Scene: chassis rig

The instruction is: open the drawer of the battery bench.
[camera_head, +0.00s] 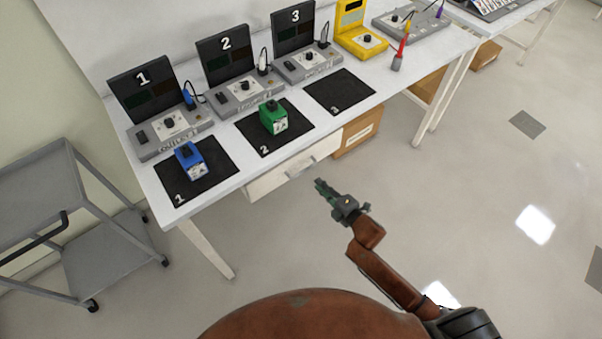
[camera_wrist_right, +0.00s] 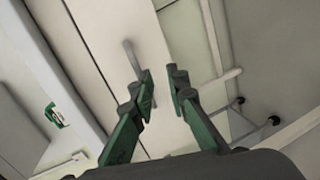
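The battery bench (camera_head: 222,177) is a long white table with a white drawer (camera_head: 268,183) under its front edge. The drawer looks shut, and its bar handle (camera_head: 300,168) is on the front face. My right gripper (camera_head: 320,187) is just in front of and below the handle, pointing toward the drawer. In the right wrist view the gripper (camera_wrist_right: 163,77) is open, with a gap between its green and grey fingers. The handle (camera_wrist_right: 131,56) shows just beyond the left fingertip, not between the fingers; I cannot tell if they touch. My left gripper is out of view.
Blue (camera_head: 190,162) and green (camera_head: 273,118) battery blocks stand on mats 1 and 2; mat 3 (camera_head: 340,92) is empty. Numbered chargers line the back. A cardboard box (camera_head: 358,134) is under the bench, right of the drawer. A grey cart (camera_head: 100,245) stands left. Floor to the right is clear.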

